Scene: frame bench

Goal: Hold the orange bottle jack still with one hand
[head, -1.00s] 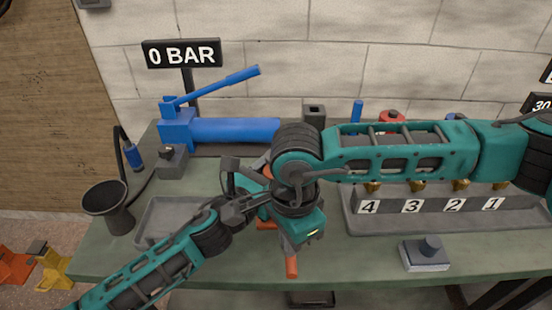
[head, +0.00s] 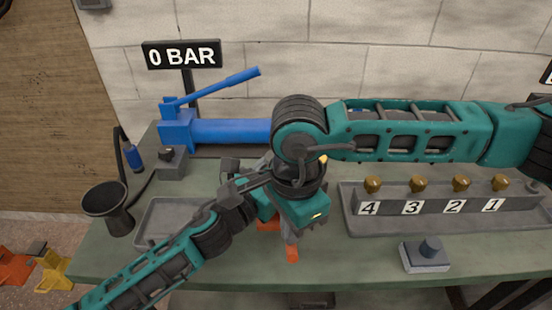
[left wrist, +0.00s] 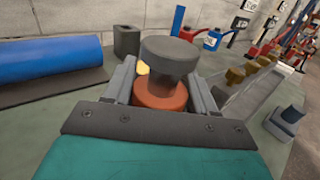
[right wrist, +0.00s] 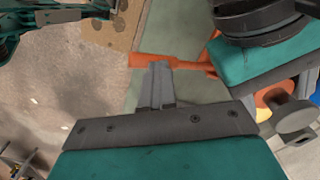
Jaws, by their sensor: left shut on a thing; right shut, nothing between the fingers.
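The orange bottle jack (left wrist: 160,93) with its dark grey round top (left wrist: 170,55) stands between the two fingers of my left gripper (left wrist: 163,78), which is shut on it. In the head view the jack (head: 268,225) is mostly hidden behind my grippers. Its orange handle (right wrist: 165,61) reaches toward the bench's front edge, and its end (head: 292,255) shows below my right gripper (head: 291,238). My right gripper (right wrist: 158,68) is shut and empty, its fingertips right at the handle; I cannot tell if they touch it.
A blue press (head: 230,131) lies behind, below a "0 BAR" sign (head: 182,53). A grey tray (head: 165,217) and dark cup (head: 108,207) are left. A numbered rack (head: 450,207) with brass pieces and a grey block (head: 425,256) are right. My right arm crosses above the bench.

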